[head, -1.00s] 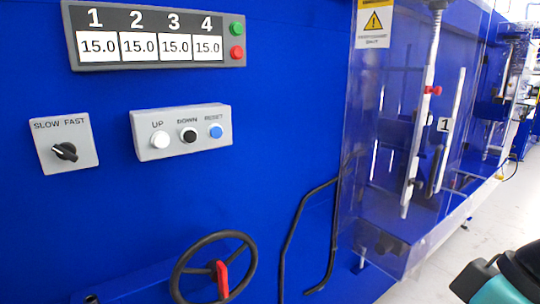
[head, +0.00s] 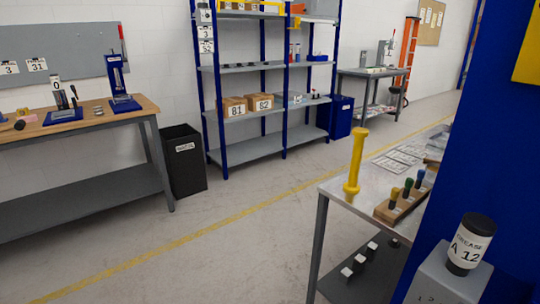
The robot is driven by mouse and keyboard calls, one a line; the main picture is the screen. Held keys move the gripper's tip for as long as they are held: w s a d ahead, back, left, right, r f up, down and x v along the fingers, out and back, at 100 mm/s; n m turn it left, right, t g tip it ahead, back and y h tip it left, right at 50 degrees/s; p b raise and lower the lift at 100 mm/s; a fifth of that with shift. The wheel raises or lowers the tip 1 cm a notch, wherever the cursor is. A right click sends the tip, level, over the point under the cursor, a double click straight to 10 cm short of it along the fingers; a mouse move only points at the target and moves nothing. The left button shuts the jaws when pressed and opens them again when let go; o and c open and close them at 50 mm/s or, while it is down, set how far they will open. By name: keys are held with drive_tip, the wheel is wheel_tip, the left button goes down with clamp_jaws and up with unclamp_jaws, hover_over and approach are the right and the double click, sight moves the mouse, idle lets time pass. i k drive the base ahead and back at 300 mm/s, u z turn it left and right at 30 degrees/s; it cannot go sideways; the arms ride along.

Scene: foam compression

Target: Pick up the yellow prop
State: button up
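A yellow post with wider ends, which looks like the yellow prop (head: 355,162), stands upright at the left end of a metal-topped table (head: 333,190) in the head view. It is right of the picture's middle, and nothing covers it. My gripper is not in view.
A wooden block with coloured-handled tools (head: 402,202) sits beside the prop. A blue panel (head: 470,150) and a grease container (head: 470,245) stand at the near right. A workbench (head: 130,108), a dark bin (head: 182,160) and shelving (head: 245,148) line the back. Floor (head: 240,235) left of the table is clear.

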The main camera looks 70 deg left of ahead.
sight(360, 134)
drive_tip(key=u, duration=2.2)
drive_tip(key=i, duration=1.9)
drive_tip(key=z, duration=0.05)
